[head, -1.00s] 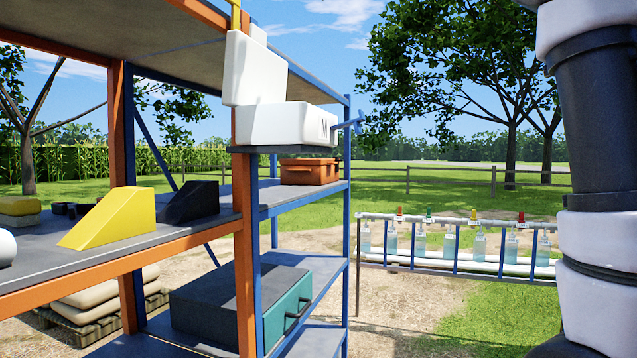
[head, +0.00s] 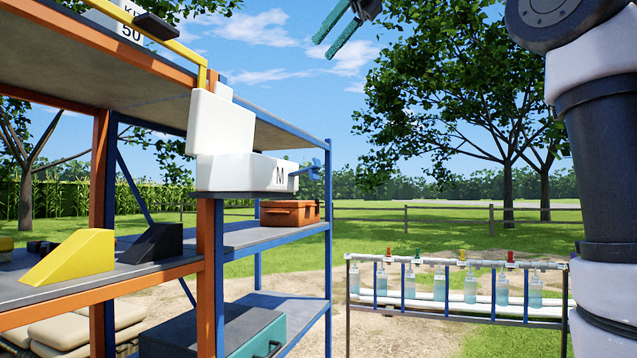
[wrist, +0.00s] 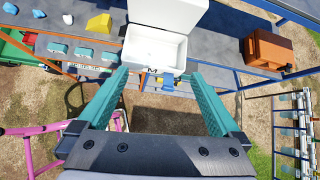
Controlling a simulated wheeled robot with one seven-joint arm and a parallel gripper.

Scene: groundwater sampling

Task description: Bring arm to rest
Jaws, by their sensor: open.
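My gripper (head: 338,30) shows at the top of the head view, raised above the shelf unit, with its two teal fingers apart and nothing between them. In the wrist view my gripper (wrist: 160,92) is open, its fingers on either side of a white box. The white box (head: 240,172), marked M, stands on a small ledge of the shelf unit with its lid (head: 221,126) up. In the wrist view the white box (wrist: 153,50) is open and looks empty inside. A blue handle-like part (head: 309,170) sticks out at its right end.
An orange and blue shelf unit (head: 207,255) fills the left. It carries a yellow wedge (head: 72,257), a black wedge (head: 153,243), an orange case (head: 290,213) and a teal drawer box (head: 255,335). A rack of several bottles (head: 455,288) stands at the right. Open grass lies beyond.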

